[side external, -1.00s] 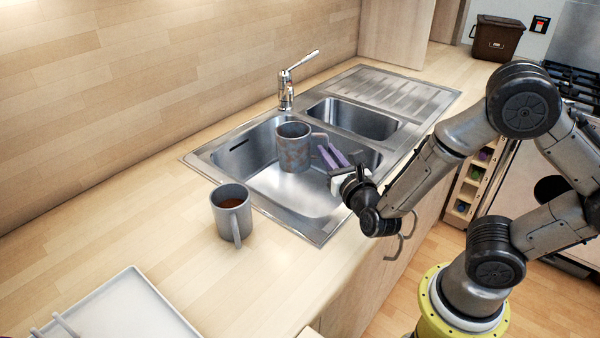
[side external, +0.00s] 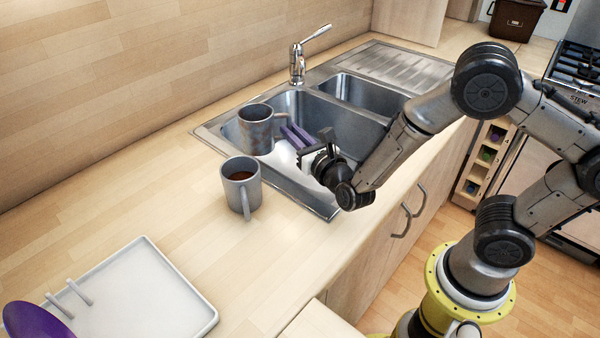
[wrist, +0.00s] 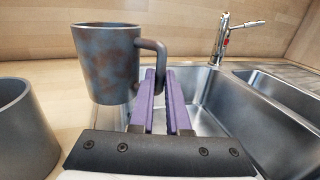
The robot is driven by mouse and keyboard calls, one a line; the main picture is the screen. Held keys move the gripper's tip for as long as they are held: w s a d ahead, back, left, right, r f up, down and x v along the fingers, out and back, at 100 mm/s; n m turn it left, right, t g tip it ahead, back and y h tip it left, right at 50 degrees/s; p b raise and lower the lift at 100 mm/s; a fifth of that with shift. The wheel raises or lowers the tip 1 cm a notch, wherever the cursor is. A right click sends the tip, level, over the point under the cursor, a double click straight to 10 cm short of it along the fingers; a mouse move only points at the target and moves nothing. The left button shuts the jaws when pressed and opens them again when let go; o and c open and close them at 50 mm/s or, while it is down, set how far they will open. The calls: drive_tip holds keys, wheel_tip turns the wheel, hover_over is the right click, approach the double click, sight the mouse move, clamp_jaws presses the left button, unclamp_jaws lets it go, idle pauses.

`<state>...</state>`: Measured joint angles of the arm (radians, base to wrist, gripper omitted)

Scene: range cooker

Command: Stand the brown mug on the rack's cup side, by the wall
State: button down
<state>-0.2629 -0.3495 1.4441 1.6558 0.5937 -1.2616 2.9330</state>
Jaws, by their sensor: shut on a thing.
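The brown mug (side external: 256,131) is grey-blue with rusty brown patches, and it is upright. My gripper (side external: 288,135) has purple fingers shut on its handle, which points toward me. It holds the mug up over the left end of the sink. In the wrist view the mug (wrist: 106,62) hangs at the left of the fingers (wrist: 157,78), with the handle between their tips. The rack (side external: 165,295) is a pale tray at the lower left of the side view, with two white pegs. A purple plate (side external: 32,322) shows at its left edge. Its wall side is partly out of frame.
A plain grey mug (side external: 240,188) with brown contents stands on the counter between sink and rack. It also shows at the left of the wrist view (wrist: 22,135). The tap (side external: 297,62) rises behind the sink (side external: 320,205). Bare counter (side external: 110,190) lies along the wall.

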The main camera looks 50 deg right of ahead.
wheel_tip(320, 180, up, 9)
drive_tip(key=w+a+n+y, duration=0.1)
drive_tip(key=a+y, duration=0.1)
drive_tip(key=a, duration=0.4)
drive_tip(key=a+n+y, duration=0.1)
drive_tip(key=a+y, duration=0.1)
drive_tip(key=a, duration=0.4)
drive_tip(key=w+a+n+y, duration=0.1)
drive_tip(key=a+n+y, duration=0.1)
drive_tip(key=a, duration=0.4)
drive_tip(key=shift+w+t, duration=0.3)
drive_tip(key=shift+t, duration=0.1)
drive_tip(key=s+a+n+g+y, duration=0.1)
drive_tip(key=s+a+n+y, duration=0.15)
drive_tip(key=a, duration=0.65)
drive_tip(key=s+a+n+y, duration=0.2)
drive_tip(key=a+y, duration=0.2)
drive_tip(key=a, duration=0.4)
drive_tip(key=shift+m, duration=0.35)
drive_tip(key=shift+w+f, duration=0.15)
drive_tip(key=shift+f, duration=2.85)
drive_tip(key=shift+w+f, duration=0.15)
drive_tip(key=shift+f, duration=2.85)
drive_tip(key=shift+f, duration=0.45)
